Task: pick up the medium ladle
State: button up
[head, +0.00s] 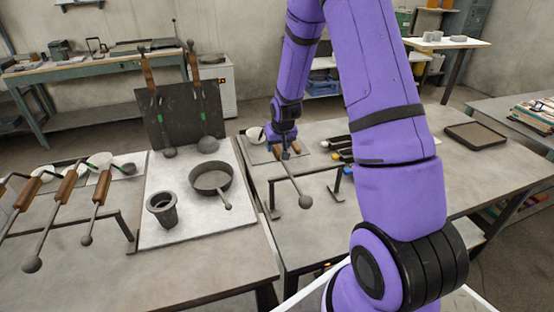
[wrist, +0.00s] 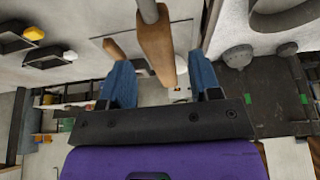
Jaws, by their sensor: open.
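A ladle lies on the right-hand rack, its grey shaft (head: 297,182) running toward the front to a round grey end. Its brown wooden handle (wrist: 155,45) shows in the wrist view between the two blue fingers of my gripper (wrist: 160,70), with gaps on both sides. In the head view my gripper (head: 284,145) is pointed down at the handle, which it partly hides. Several more brown-handled ladles (head: 66,187) rest on the left rack. Two ladles (head: 204,110) with green marks stand against a dark upright panel. I cannot tell from labels which ladle is medium.
A white board (head: 200,226) holds a dark crucible (head: 162,211) and a round pan (head: 210,180) left of my gripper. The right rack's bar (head: 318,170) stands close by. Small coloured items (head: 343,155) lie to the right. A shallow tray (head: 475,136) sits at far right.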

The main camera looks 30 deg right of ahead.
aim_at(277, 147)
jog(key=shift+x, duration=2)
jog(key=shift+a, duration=0.1)
grip_shut()
